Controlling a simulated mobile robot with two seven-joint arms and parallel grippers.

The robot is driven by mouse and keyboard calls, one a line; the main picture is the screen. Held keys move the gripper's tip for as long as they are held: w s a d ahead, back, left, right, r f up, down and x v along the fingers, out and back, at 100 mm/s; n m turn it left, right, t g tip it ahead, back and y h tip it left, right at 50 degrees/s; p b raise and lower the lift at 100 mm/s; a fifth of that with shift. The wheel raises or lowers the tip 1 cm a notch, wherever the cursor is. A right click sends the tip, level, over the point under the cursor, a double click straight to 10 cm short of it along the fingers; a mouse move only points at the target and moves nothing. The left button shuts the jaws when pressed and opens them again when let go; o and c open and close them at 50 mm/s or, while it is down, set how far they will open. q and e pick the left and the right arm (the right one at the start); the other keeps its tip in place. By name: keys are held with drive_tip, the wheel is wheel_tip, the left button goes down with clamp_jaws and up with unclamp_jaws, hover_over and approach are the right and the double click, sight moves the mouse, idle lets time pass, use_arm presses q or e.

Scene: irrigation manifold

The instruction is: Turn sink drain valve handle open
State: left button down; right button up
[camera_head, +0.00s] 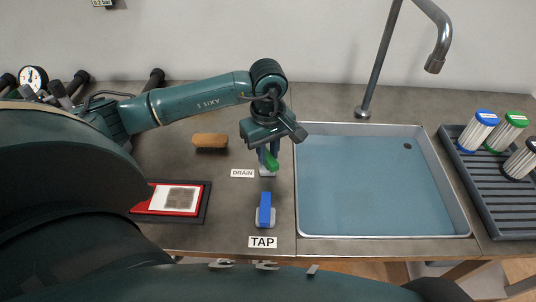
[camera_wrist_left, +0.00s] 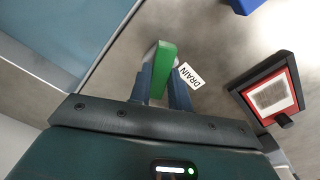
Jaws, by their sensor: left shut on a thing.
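The green drain valve handle (camera_head: 271,160) stands beside the "DRAIN" label (camera_head: 242,173), left of the sink. My left gripper (camera_head: 267,150) is over it from above, with its fingers closed on the handle. In the left wrist view the green handle (camera_wrist_left: 163,66) sits between the two blue-grey fingers (camera_wrist_left: 164,88). The gripper hides part of the handle and its base. The sink (camera_head: 375,185) is filled with blue water, with a dark round spot near its back right corner. My right gripper is not in view.
A brush (camera_head: 210,141) and a red-framed tray (camera_head: 172,198) lie to the left. A faucet (camera_head: 375,60) rises behind the sink. A rack (camera_head: 485,195) holds several cartridges at right.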

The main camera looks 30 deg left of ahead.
use_arm(q)
drive_tip(key=n+b, duration=0.1)
drive_tip(key=n, duration=0.2)
drive_tip(key=shift+n, duration=0.4)
drive_tip(key=shift+n+b, duration=0.6)
drive_tip(key=shift+n, duration=0.3)
drive_tip(key=n, duration=0.2)
drive_tip(key=shift+n+b, duration=0.3)
drive_tip(key=shift+b, duration=0.1)
drive_tip(key=shift+n, duration=1)
drive_tip(key=shift+n+b, duration=0.35)
drive_tip(key=shift+n, duration=0.25)
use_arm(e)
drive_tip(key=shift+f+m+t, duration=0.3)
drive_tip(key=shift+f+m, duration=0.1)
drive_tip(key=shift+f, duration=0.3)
use_arm(q)
drive_tip(key=shift+n, duration=0.3)
drive_tip(key=c, duration=1.3)
unclamp_jaws()
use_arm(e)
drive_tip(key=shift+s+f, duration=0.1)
